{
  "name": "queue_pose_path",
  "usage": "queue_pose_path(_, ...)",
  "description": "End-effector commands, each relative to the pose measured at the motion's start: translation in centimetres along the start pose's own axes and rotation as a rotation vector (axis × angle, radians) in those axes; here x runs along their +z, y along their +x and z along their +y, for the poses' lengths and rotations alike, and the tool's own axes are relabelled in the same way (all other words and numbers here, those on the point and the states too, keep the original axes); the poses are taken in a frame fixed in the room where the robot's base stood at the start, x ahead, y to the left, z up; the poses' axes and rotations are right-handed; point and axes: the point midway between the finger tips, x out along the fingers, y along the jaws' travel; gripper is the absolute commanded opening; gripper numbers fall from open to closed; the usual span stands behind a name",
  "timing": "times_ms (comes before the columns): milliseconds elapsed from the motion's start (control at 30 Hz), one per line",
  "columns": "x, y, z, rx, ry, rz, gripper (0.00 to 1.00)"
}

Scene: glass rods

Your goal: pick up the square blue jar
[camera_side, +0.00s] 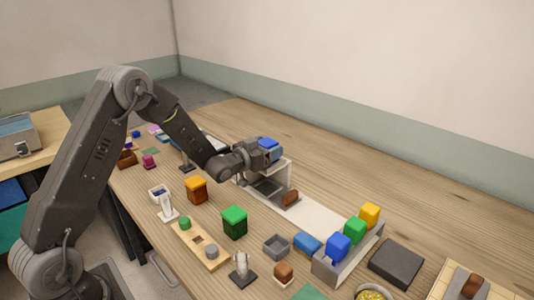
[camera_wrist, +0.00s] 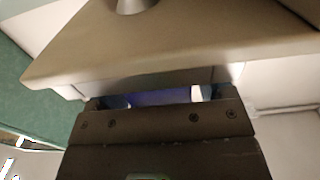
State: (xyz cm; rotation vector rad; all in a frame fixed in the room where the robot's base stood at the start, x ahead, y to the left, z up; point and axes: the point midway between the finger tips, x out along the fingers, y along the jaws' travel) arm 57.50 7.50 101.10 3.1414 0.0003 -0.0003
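In the side view, a square blue jar (camera_side: 268,143) shows at the end of my gripper (camera_side: 264,155), by a pale box-like stand at the back of the table. My gripper is level and its fingers are mostly hidden there. In the wrist view, a dark blue surface (camera_wrist: 155,97) lies just beyond the dark gripper body (camera_wrist: 160,115), with a small bright gap on its right. The fingertips are hidden, so I cannot tell whether they are closed on the jar.
A tan board (camera_wrist: 170,50) spans the wrist view close to my gripper. A green jar (camera_side: 234,222) and an orange jar (camera_side: 196,190) stand nearer the front. Blue, green and yellow blocks (camera_side: 354,230) sit on a grey rack at right. The right back table is clear.

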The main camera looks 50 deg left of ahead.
Motion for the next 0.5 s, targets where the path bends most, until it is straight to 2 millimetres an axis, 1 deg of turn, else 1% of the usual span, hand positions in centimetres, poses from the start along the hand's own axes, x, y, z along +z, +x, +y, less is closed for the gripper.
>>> queue_pose_path(33,-0.01,-0.01,0.0,0.0,0.0,0.0,0.7)
queue_pose_path(67,-0.01,-0.01,0.0,0.0,0.0,0.0,0.67)
queue_pose_path(500,-0.02,-0.03,0.0,0.0,0.0,0.0,0.25)
